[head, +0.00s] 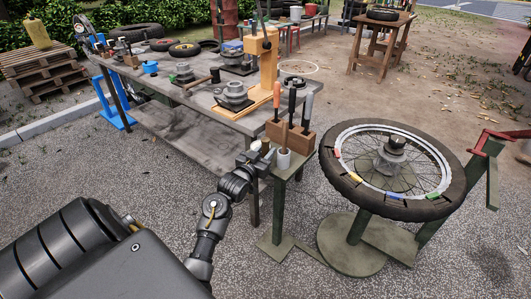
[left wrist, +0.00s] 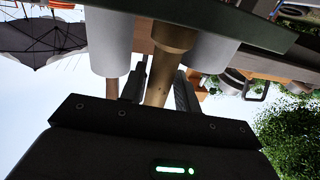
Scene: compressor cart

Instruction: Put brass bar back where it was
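In the left wrist view, which is upside down, a brass bar (left wrist: 160,75) with a thicker end runs between the dark fingers of my left gripper (left wrist: 158,92). The fingers look closed on it. The bar stands between two white cups, one on the left (left wrist: 109,45) and one on the right (left wrist: 212,48); I cannot tell if it touches either. In the head view, my left gripper (head: 262,156) is at the left edge of the small green stand, beside a white cup (head: 283,159). I cannot make out the brass bar there. My right gripper is not in view.
A wooden block (head: 290,136) with upright handled tools stands on the green stand. A spoked wheel (head: 345,190) on a round-based stand is close on the right. The grey workbench (head: 190,101) behind carries parts and an orange press (head: 268,65). Gravel in front is clear.

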